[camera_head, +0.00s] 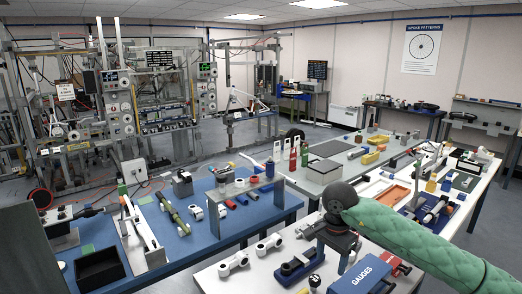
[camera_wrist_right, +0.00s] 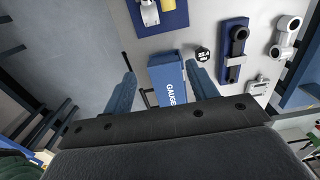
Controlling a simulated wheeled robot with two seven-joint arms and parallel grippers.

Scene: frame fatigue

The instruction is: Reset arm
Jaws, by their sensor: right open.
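My right arm, in a green quilted sleeve, comes in from the right in the head view and ends in a dark wrist. My right gripper (camera_head: 338,246) points down over the near white bench. In the right wrist view its two blue fingers (camera_wrist_right: 161,72) stand wide apart and hold nothing. A blue box marked GAUGES (camera_wrist_right: 167,78) lies beyond and between them; whether they touch it I cannot tell. The box also shows in the head view (camera_head: 362,279), just right of the gripper. My left gripper is not seen.
The white bench carries a dark blue block fixture (camera_head: 298,264) and white link parts (camera_head: 233,263) left of the gripper. An orange-rimmed tray (camera_head: 390,196) lies behind the arm. A blue-topped bench (camera_head: 186,246) with tools stands to the left. Open floor shows between benches.

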